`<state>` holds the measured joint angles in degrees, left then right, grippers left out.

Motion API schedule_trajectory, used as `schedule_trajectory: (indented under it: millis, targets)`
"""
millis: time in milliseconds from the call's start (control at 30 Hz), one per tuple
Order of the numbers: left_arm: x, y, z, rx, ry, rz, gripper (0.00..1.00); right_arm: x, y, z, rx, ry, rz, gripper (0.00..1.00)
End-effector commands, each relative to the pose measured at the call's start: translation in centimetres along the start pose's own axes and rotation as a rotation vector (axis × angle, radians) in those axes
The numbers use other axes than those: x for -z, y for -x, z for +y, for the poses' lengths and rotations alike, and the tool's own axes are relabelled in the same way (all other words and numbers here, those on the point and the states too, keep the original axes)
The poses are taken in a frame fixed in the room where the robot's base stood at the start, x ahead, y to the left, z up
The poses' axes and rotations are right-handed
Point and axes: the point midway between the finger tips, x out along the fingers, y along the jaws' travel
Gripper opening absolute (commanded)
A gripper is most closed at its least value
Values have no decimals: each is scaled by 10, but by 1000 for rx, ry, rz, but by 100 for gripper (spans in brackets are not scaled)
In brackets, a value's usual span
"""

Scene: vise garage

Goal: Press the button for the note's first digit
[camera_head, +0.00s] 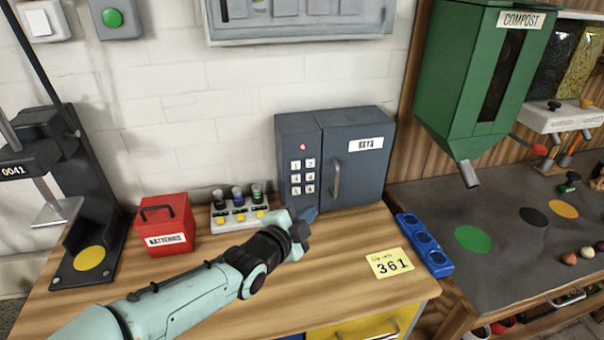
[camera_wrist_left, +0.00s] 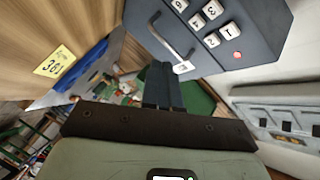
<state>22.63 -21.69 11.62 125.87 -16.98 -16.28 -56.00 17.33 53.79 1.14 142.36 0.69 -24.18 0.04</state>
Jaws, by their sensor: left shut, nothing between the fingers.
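The yellow note (camera_head: 390,263) lies on the bench and reads 361; it also shows in the left wrist view (camera_wrist_left: 54,62). The dark grey key cabinet (camera_head: 356,172) stands at the back of the bench, its door shut. Its keypad (camera_head: 303,177) has white buttons in two columns, with a red light above. The button marked 3 (camera_wrist_left: 211,11) is legible in the left wrist view, beside the 1 (camera_wrist_left: 227,31). My left gripper (camera_head: 309,214) is shut and empty, low in front of the cabinet and below the keypad. My right gripper is not in view.
A red box (camera_head: 162,226) and a white rack (camera_head: 239,216) with several small knobs stand left of the cabinet. A blue tray (camera_head: 425,245) lies by the bench's right edge. A green compost hopper (camera_head: 470,90) hangs at right. The bench around the note is clear.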

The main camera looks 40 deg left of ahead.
Motion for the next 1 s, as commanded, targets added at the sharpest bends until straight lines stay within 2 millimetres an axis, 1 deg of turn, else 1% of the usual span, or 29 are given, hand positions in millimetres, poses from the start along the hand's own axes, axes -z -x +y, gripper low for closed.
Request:
schedule_trajectory:
  millis: [200, 333, 467, 600, 733, 900, 1000]
  targets:
    - [0, -1, -1, -1, 1, 0, 0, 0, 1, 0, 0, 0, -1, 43]
    - [-3, -6, -5, -2, 2, -1, 0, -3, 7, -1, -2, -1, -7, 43]
    - [-10, -16, -14, -3, 3, -1, 0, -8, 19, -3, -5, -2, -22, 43]
    - [-20, -31, -26, -2, 3, -2, 0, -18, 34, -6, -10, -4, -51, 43]
    - [-29, -43, -35, -2, 3, -2, 0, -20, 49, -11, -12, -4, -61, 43]
    - [-39, -55, -41, 0, 1, 0, 0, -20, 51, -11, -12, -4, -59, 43]
    - [-43, -59, -43, -1, 2, -1, 0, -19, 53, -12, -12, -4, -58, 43]
